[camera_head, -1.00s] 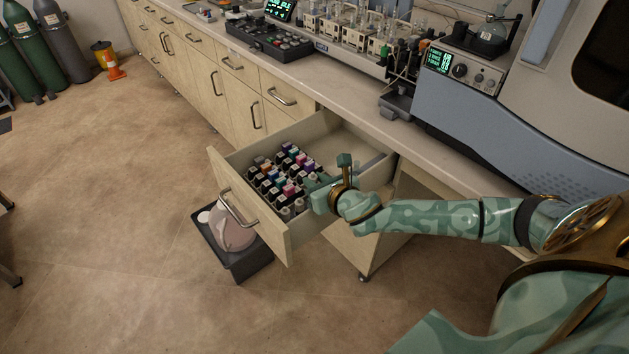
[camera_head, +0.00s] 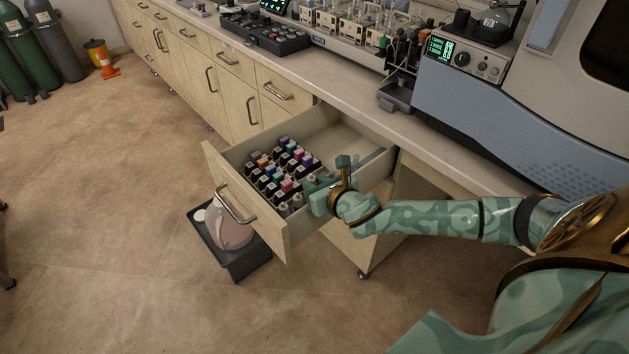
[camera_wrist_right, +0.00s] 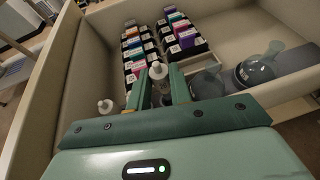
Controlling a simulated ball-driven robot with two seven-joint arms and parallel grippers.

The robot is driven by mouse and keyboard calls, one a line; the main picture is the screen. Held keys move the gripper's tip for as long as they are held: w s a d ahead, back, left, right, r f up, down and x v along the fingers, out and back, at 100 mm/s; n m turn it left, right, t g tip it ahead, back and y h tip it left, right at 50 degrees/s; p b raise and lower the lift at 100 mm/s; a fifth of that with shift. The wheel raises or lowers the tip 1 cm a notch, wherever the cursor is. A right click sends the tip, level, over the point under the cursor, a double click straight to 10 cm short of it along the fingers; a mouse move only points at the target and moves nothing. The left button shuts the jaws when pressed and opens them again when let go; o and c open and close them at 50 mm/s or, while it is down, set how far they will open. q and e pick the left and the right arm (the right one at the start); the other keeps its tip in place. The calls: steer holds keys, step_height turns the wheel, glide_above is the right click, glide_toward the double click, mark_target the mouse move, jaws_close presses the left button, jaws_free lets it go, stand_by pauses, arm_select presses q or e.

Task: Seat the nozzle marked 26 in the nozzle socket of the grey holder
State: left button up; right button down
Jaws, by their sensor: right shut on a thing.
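My right gripper (camera_head: 318,184) is inside the open drawer, at the near right end of the rows of small boxes. In the right wrist view the gripper (camera_wrist_right: 160,88) is shut on a clear, pale-tipped piece (camera_wrist_right: 158,72), which looks like a glass nozzle. No number can be read on it. A similar pale-tipped piece (camera_wrist_right: 105,106) stands to the left of the fingers. I cannot make out the grey holder or its nozzle socket for certain in either view. My left gripper is not in view.
The open drawer (camera_head: 278,237) holds several labelled boxes (camera_head: 279,170). Rounded glassware (camera_wrist_right: 258,68) lies right of the fingers. The drawer's walls surround the gripper. The bench (camera_head: 345,92) above carries a dark grey tray (camera_head: 395,96) and instruments. A bin with a pink-white bag (camera_head: 230,235) stands below.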

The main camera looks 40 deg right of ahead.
steer(key=shift+f, duration=0.15)
steer(key=c, duration=1.2)
jaws_free()
steer(key=shift+f, duration=0.1)
steer(key=shift+s, duration=0.1)
arm_select(q)
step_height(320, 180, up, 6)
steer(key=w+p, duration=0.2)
steer(key=p, duration=0.4)
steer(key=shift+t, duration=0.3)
arm_select(e)
steer(key=v, duration=1.6)
steer(key=shift+r, duration=0.2)
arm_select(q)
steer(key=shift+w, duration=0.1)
